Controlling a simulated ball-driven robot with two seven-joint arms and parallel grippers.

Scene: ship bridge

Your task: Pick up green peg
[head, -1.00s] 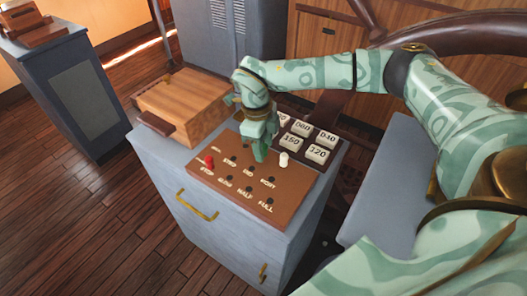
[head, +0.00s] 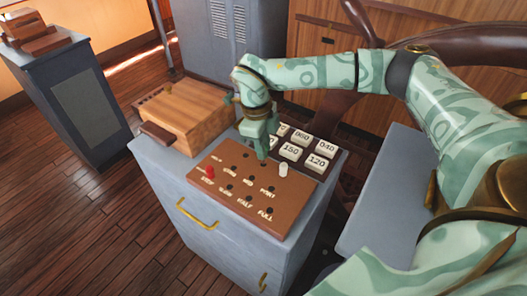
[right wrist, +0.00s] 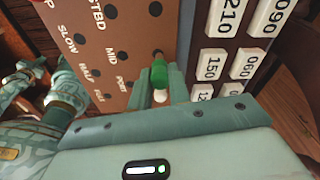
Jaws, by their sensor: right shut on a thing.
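The green peg (right wrist: 158,74) is between the fingers of my right gripper (right wrist: 160,85) in the right wrist view, with a thin brown shaft showing beyond its green head. In the head view my right gripper (head: 262,151) is shut on it over the back right of the brown peg panel (head: 243,215), hiding most of it. I cannot tell whether the shaft tip is clear of its hole. A white peg (head: 283,170) stands just right of the gripper, and a red peg (head: 210,172) stands at the panel's left. My left gripper is not in the head view.
A wooden box (head: 188,118) stands behind the panel on the grey cabinet (head: 175,195). Numbered white tiles (head: 318,162) lie in a dark tray to the right. Part of my other arm (right wrist: 35,130) shows at the left of the right wrist view.

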